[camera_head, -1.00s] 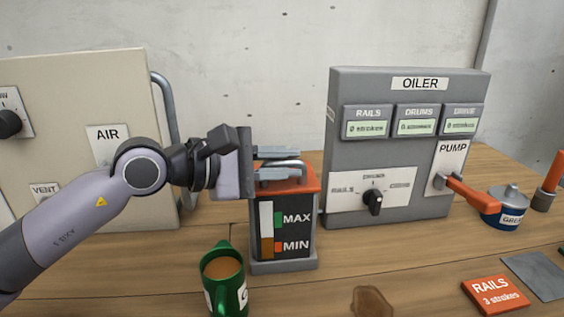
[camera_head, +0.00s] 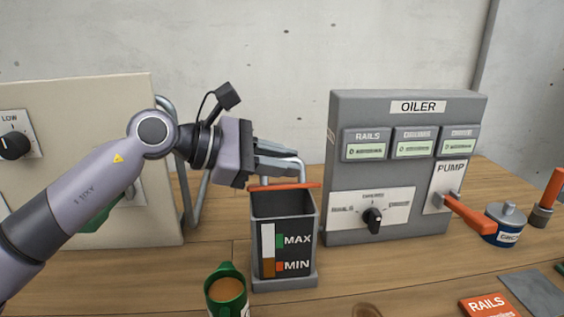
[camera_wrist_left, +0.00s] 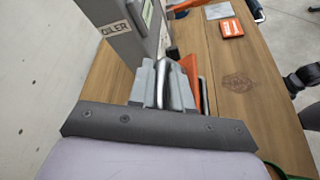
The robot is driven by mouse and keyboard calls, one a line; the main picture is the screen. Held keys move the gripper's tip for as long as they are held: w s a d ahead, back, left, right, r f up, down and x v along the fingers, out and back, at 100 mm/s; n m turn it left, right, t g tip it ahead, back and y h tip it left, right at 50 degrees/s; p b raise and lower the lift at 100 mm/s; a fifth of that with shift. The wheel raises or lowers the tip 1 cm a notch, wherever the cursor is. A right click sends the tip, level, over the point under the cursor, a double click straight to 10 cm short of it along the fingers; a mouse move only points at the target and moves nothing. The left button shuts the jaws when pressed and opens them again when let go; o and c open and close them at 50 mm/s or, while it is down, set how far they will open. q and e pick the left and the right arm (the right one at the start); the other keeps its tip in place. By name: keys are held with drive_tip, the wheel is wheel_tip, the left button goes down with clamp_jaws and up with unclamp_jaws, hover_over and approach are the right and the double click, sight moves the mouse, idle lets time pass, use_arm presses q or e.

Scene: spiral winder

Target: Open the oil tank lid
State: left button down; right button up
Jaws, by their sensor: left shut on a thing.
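The oil tank (camera_head: 284,278) is a grey box with a gauge marked MAX and MIN on its front. Its orange lid (camera_head: 303,186) is raised off the front of the opening, and I can see the dark inside of the tank below it. My left gripper (camera_head: 290,166) is shut on the lid's metal handle (camera_head: 299,174), above the tank's back. In the left wrist view the fingers (camera_wrist_left: 162,88) close around the handle (camera_wrist_left: 160,71), with the orange lid (camera_wrist_left: 190,72) beside them. My right gripper is in neither view.
The grey oiler panel (camera_head: 346,165) stands right of the tank, with an orange pump lever (camera_head: 470,213). A green mug (camera_head: 228,287) of brown liquid stands in front of the tank. A beige panel (camera_head: 90,95) with a pipe stands to the left.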

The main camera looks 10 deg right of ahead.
use_arm(q)
drive_tip(key=shift+w+r+n+g+p, duration=0.3)
drive_tip(key=shift+w+r+n+p, duration=0.05)
drive_tip(key=shift+w+n, duration=0.1)
idle(0.3)
drive_tip(key=c, duration=1.4)
unclamp_jaws()
drive_tip(key=w+b+v, duration=0.1)
drive_tip(key=v, duration=0.6)
drive_tip(key=shift+s, duration=0.5)
